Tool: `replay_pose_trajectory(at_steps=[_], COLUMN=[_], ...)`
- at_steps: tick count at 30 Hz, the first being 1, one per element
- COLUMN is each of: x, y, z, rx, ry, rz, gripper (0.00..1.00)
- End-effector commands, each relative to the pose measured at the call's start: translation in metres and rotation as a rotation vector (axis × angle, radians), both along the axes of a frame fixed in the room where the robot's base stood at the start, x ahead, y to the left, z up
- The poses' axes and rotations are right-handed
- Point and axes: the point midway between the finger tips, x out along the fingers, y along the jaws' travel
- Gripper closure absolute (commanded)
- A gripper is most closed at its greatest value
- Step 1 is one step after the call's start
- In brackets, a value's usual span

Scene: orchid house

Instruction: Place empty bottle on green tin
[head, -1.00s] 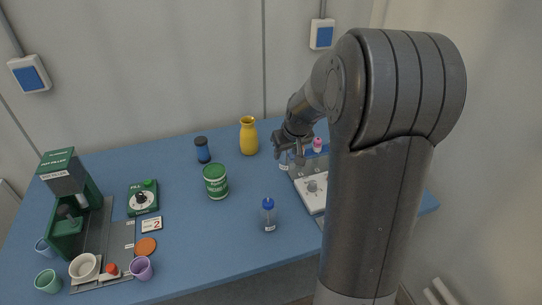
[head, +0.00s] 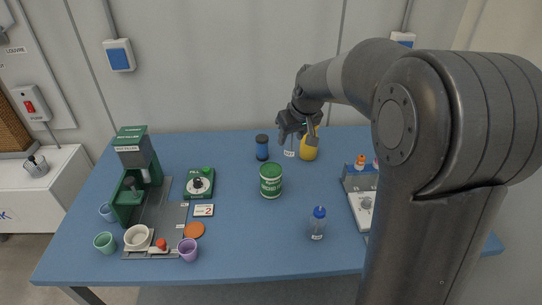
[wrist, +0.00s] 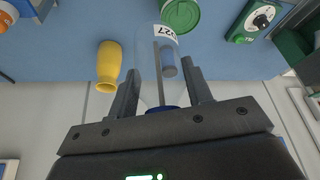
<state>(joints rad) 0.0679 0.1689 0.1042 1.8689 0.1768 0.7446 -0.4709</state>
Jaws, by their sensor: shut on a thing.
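The green tin (head: 270,180) stands upright on the blue table, its lid facing up and bare. It also shows at the top of the wrist view (wrist: 180,14). My gripper (head: 291,134) is shut on a clear bottle with a white label (head: 290,153), held in the air behind and slightly right of the tin, in front of the yellow vase. In the wrist view the bottle (wrist: 148,62) sits between the fingers (wrist: 160,88), a blue band at its near end. It looks empty; the blue jar seems to show through it.
The yellow vase (head: 309,149) and blue jar (head: 262,148) stand behind the tin. A blue-capped bottle (head: 318,224) stands front right. A white-and-grey device (head: 361,203) is at right.

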Motion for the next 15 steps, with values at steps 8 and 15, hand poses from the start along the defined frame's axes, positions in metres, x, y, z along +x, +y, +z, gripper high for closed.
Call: replay_pose_trajectory(at_steps=[8, 15], x=[0.020, 0.024], y=[0.050, 0.059], z=[-0.033, -0.045], rx=[0.000, 0.000], ry=[0.001, 0.001], rz=[0.002, -0.001], gripper=[0.76, 0.76])
